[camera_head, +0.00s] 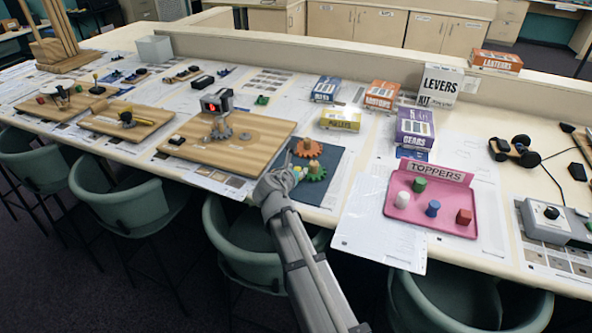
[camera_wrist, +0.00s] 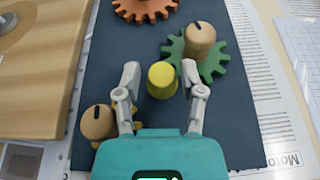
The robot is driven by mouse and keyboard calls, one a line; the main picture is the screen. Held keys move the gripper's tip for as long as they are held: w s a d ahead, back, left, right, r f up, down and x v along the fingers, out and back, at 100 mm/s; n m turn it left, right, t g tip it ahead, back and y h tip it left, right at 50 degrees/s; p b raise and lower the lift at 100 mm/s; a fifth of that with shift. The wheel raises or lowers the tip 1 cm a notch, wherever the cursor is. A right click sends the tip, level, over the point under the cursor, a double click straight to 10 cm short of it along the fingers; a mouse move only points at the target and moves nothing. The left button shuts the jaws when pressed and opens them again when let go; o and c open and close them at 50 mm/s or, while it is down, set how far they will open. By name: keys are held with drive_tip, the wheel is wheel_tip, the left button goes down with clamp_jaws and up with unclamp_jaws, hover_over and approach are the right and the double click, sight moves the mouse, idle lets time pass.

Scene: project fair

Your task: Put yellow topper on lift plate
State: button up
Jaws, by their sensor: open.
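The yellow topper (camera_wrist: 162,79) is a short yellow cylinder over the dark mat (camera_wrist: 225,130). It stands between the two fingers of my gripper (camera_wrist: 161,72), with a small gap visible on each side. My gripper is open. In the head view my gripper (camera_head: 279,183) is at the mat's left part, and the topper is mostly hidden behind it. A green gear (camera_wrist: 212,66) with a wooden knob lies just right of the topper, close to the right finger. I cannot tell which thing is the lift plate.
An orange gear (camera_head: 307,148) lies at the back of the mat. A wooden knob (camera_wrist: 97,122) is beside the left finger. A wooden board (camera_head: 185,135) with gears and a red display is to the left. A pink toppers tray (camera_head: 460,226) is to the right. Boxes line the back.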

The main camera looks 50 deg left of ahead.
drive_tip(key=p+v, duration=0.4)
drive_tip(key=v, duration=0.8)
drive_tip(key=shift+r, duration=0.1)
drive_tip(key=shift+o, duration=0.7)
drive_tip(key=shift+s, duration=0.1)
